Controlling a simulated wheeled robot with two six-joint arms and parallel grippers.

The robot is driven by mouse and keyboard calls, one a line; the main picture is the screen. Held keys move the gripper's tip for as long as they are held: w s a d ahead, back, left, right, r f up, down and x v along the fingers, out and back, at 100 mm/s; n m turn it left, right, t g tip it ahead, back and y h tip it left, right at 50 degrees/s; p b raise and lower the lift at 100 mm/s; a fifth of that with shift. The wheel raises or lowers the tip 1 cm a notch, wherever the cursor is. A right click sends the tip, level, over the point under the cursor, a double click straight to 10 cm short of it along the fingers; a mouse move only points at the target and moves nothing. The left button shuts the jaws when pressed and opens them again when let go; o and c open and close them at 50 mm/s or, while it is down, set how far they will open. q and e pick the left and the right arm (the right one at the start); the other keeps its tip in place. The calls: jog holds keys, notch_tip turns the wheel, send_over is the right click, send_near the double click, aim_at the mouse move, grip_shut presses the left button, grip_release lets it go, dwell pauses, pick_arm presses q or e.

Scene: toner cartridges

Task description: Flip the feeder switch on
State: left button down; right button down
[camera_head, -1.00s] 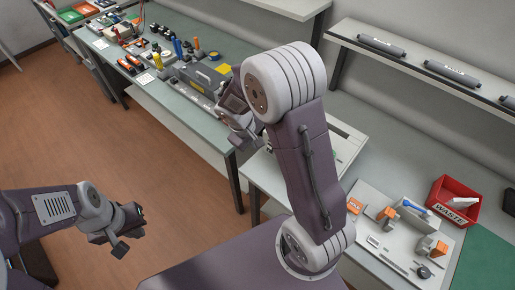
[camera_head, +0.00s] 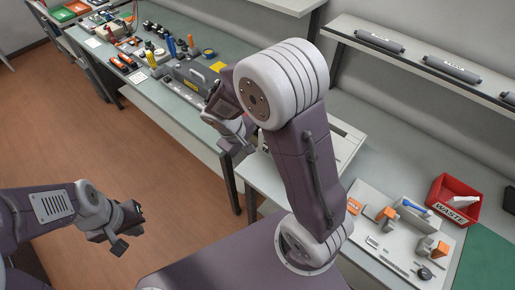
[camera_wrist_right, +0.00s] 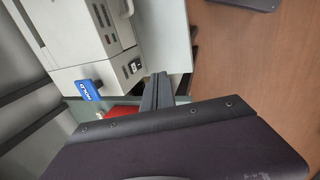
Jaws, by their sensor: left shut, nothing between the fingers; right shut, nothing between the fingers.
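The feeder, a pale grey boxy unit, fills the upper left of the right wrist view (camera_wrist_right: 75,35). A small dark rocker switch (camera_wrist_right: 133,67) sits on its end face, and a blue tag (camera_wrist_right: 85,90) hangs beside it. I cannot tell the switch's position. My right gripper (camera_wrist_right: 158,90) is shut and empty, close to the switch face; I cannot tell if it touches. In the head view a pale unit (camera_head: 348,143) shows partly behind my right arm, and my right gripper (camera_head: 232,143) is left of it. My left gripper (camera_head: 125,232) is shut and empty over the floor.
A red waste bin (camera_head: 453,203) and a white tray of parts (camera_head: 385,235) lie on the right bench. A grey toolbox (camera_head: 192,76) and tools crowd the back left bench. A shelf (camera_head: 425,65) holds dark cylinders. A red object (camera_wrist_right: 118,112) is below the feeder.

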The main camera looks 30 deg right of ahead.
aim_at(265, 148)
jog(key=b+x, duration=0.1)
jog(key=x, duration=0.3)
jog(key=b+x, duration=0.1)
jog(key=x, duration=0.4)
jog(key=shift+w+d+f, duration=0.25)
jog(key=shift+d, duration=0.05)
jog(key=d, duration=0.1)
jog(key=w+d+p, duration=0.1)
jog(key=d, duration=0.1)
jog(key=shift+w+d+f, duration=0.15)
jog(key=shift+d+f, duration=0.05)
jog(key=shift+f, duration=0.15)
jog(key=shift+w+d+f, duration=0.1)
jog(key=shift+d, duration=0.1)
